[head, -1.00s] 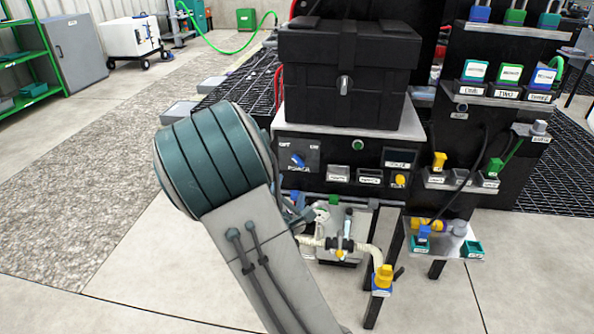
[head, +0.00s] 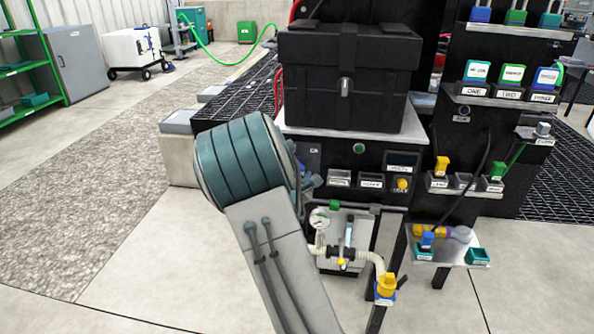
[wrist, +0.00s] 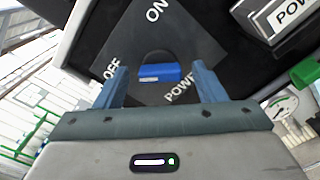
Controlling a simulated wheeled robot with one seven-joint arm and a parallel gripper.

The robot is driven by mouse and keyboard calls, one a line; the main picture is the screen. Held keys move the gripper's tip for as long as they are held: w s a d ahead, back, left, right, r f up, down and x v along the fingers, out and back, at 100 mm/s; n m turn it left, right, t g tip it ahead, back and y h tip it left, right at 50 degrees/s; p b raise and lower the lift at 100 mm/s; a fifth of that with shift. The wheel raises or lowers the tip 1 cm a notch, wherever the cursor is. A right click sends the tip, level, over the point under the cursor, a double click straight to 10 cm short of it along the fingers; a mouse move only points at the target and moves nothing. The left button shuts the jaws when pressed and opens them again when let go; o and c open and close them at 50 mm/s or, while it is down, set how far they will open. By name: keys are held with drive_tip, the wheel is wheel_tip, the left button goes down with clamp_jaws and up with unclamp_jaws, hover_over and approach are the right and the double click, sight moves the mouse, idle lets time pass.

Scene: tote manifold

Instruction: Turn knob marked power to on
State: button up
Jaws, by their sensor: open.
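The blue power knob (wrist: 160,73) shows in the wrist view on a dark plate (wrist: 150,38) lettered OFF, ON and POWER. Its bar lies level across the picture, its left end facing OFF; ON is above it. My gripper (wrist: 160,84) is open, one finger on each side of the knob, with a gap on both sides. I cannot tell how far the fingertips are from the plate. In the head view my arm hides the knob, and only a bit of the plate shows beside it.
The black panel (head: 338,157) has a green button (head: 358,148), labelled blocks and a yellow knob (head: 402,184). A black case (head: 345,75) sits above it. Below are a gauge (head: 320,218) and pipes with a yellow valve (head: 386,285). Floor on the left is open.

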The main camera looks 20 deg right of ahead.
drive_tip(key=c, duration=1)
drive_tip(key=shift+m, duration=0.4)
drive_tip(key=m, duration=0.4)
drive_tip(key=shift+f, duration=0.1)
drive_tip(key=m+b, duration=0.1)
drive_tip(key=m, duration=0.3)
drive_tip(key=shift+m, duration=0.3)
drive_tip(key=m+b, duration=0.2)
drive_tip(key=m, duration=0.2)
drive_tip(key=shift+f, duration=0.15)
drive_tip(key=shift+m+b, duration=1.05)
drive_tip(key=shift+m, duration=1.15)
drive_tip(key=o, duration=1)
